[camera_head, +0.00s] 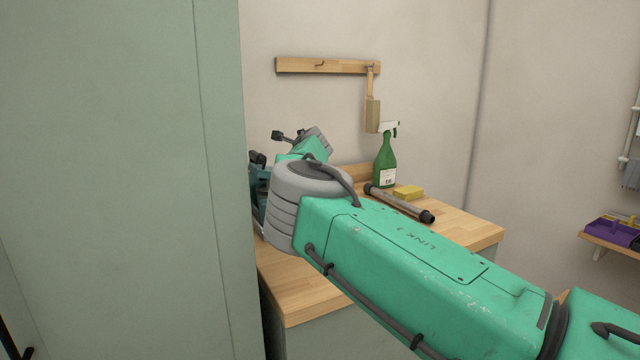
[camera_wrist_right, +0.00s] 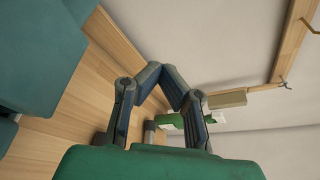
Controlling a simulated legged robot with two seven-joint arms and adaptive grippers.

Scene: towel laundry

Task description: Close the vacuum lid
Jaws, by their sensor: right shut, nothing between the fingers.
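A dark teal body, which looks like the vacuum (camera_head: 257,190), stands on the wooden counter beside the cabinet, mostly hidden behind my right arm. In the right wrist view, large teal surfaces that look like the vacuum (camera_wrist_right: 45,55) fill the left side. I cannot make out its lid or tell how far open it is. My right gripper (camera_wrist_right: 163,74) is shut and empty, its fingertips together above the counter, to the right of the teal body and apart from it in the picture. My left gripper is in neither view.
A tall green cabinet (camera_head: 120,180) blocks the left. On the counter (camera_head: 310,295) are a green spray bottle (camera_head: 385,165), a yellow sponge (camera_head: 408,192) and a dark tube (camera_head: 400,204). A brush (camera_head: 372,113) hangs from a wall rail (camera_head: 340,67). The counter's front corner is clear.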

